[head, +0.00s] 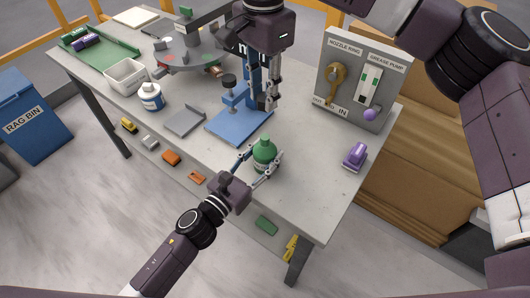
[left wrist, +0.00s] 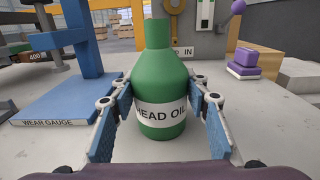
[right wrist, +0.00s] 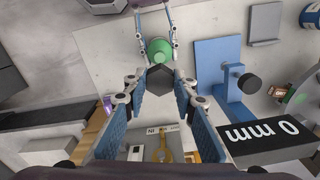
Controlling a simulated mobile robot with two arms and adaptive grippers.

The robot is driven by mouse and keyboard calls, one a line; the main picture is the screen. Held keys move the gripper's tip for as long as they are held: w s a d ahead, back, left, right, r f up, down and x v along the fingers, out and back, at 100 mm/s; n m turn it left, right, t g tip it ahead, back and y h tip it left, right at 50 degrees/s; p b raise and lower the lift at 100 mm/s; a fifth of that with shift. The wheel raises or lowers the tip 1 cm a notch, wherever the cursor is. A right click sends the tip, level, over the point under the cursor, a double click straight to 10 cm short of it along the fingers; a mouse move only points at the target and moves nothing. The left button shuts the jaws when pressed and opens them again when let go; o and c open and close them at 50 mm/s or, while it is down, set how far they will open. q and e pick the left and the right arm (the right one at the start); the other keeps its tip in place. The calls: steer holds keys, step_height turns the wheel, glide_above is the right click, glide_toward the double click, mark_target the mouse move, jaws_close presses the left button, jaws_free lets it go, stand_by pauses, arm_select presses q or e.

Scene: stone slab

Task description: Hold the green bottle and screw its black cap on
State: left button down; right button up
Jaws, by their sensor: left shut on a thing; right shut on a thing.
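The green bottle (head: 264,152) stands upright on the stone slab table, near its front edge, with a bare green neck. My left gripper (head: 259,166) is shut around its body from the front; the left wrist view shows the bottle (left wrist: 160,85) between both fingers, its label partly covered. My right gripper (head: 269,104) hangs above and behind the bottle, pointing down. It is shut on the black cap (right wrist: 161,82), a dark faceted piece between the fingertips in the right wrist view. The cap is apart from the bottle; it is hard to make out in the head view.
The blue wear gauge stand (head: 238,125) is close behind and left of the bottle. A nozzle-and-pump panel (head: 352,85) stands at the right, with a purple object (head: 355,155) in front. A white-and-blue bottle (head: 151,98) and grey plate (head: 185,122) are left.

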glide_above(263, 136)
steer(key=shift+s+d+f, duration=0.1)
steer(key=shift+s+f, duration=0.05)
steer(key=shift+f, duration=1.7)
steer(key=shift+s+f, duration=0.1)
steer(key=shift+f, duration=1.75)
steer(key=shift+f, duration=0.35)
steer(key=shift+f, duration=0.4)
steer(key=shift+f, duration=0.3)
steer(key=shift+f, duration=0.65)
steer(key=shift+f, duration=0.4)
steer(key=shift+w+m, duration=0.1)
steer(key=shift+m, duration=1.8)
steer(key=shift+w+m, duration=0.1)
steer(key=shift+m, duration=2.3)
